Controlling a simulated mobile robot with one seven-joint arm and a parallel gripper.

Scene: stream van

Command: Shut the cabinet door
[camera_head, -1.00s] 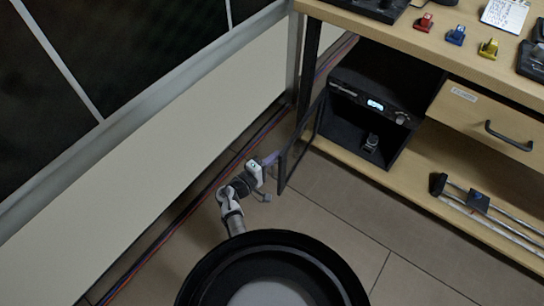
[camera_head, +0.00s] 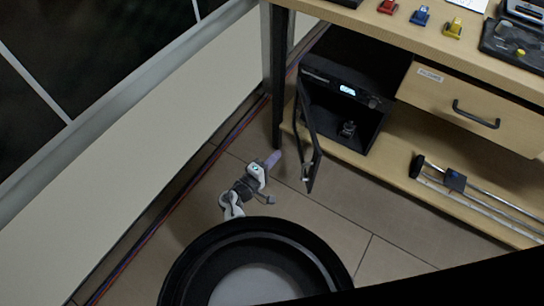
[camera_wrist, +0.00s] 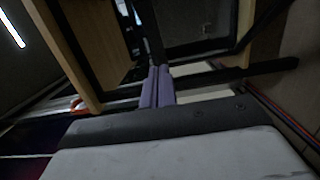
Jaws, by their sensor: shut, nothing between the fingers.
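The cabinet (camera_head: 345,112) is a black box with a lit display, under the bench at its left end. Its dark framed door (camera_head: 311,150) stands open, hinged at the cabinet's left side and jutting toward me. A small dark object (camera_head: 348,129) sits inside. My gripper (camera_head: 276,157), with purple fingers, is shut and empty, left of the door on its outer side. A small gap shows between fingertips and door in the head view. In the wrist view the shut fingers (camera_wrist: 158,84) point ahead at dark bars; I cannot tell which belong to the door.
A black bench leg (camera_head: 280,80) stands just beyond my fingers. The wooden bench has a drawer (camera_head: 470,102) and a lower shelf with a rail device (camera_head: 455,181). A pale wall (camera_head: 140,130) and floor cables (camera_head: 190,185) run along the left. Floor before the bench is clear.

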